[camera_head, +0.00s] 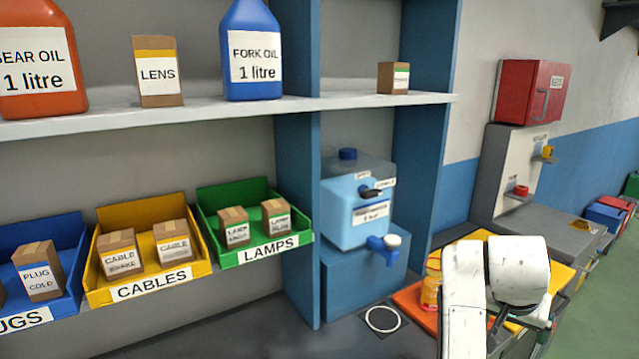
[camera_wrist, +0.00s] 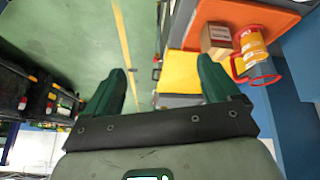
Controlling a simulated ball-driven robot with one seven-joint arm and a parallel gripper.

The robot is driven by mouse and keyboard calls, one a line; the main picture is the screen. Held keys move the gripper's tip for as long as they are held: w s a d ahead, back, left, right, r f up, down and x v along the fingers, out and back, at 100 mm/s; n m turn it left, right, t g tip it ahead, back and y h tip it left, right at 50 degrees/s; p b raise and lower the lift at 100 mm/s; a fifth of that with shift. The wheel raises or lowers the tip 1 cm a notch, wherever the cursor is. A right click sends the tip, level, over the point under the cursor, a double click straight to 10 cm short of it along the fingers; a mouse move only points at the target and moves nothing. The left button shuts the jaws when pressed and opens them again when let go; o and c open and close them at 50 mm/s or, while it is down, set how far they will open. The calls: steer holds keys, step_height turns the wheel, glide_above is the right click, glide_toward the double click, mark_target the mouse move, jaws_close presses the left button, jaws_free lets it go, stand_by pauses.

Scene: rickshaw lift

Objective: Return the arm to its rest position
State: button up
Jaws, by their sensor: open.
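My white arm (camera_head: 495,285) is folded in the lower right of the head view, in front of an orange and yellow work surface. In the wrist view my gripper (camera_wrist: 164,72) shows two dark green fingers spread wide apart with nothing between them. The green floor (camera_wrist: 75,35) lies beyond the fingers. In the head view I cannot make out the fingertips.
A cardboard box (camera_wrist: 216,40) and a yellow-labelled container (camera_wrist: 252,48) stand on an orange mat (camera_wrist: 262,15), right of my gripper. A blue dispenser (camera_head: 357,210) and a shelf (camera_head: 340,101) stand left of my arm. Open floor (camera_head: 600,300) lies right.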

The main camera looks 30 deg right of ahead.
steer(key=s+a+f+n+y+b, duration=0.2)
steer(key=s+a+f+n, duration=0.2)
steer(key=a+f, duration=0.4)
steer(key=s+a+f+n+y+b, duration=0.2)
steer(key=s+a+f, duration=0.4)
steer(key=f, duration=0.7)
steer(key=s+a+f+n+y+b, duration=0.1)
steer(key=s+a+f+n+b, duration=0.2)
steer(key=s+a+f+n, duration=0.3)
steer(key=a+f+n, duration=0.1)
steer(key=a+f, duration=0.3)
steer(key=shift+a+f+y+b, duration=0.25)
steer(key=shift+f+y+b, duration=0.1)
steer(key=shift+y+b, duration=0.05)
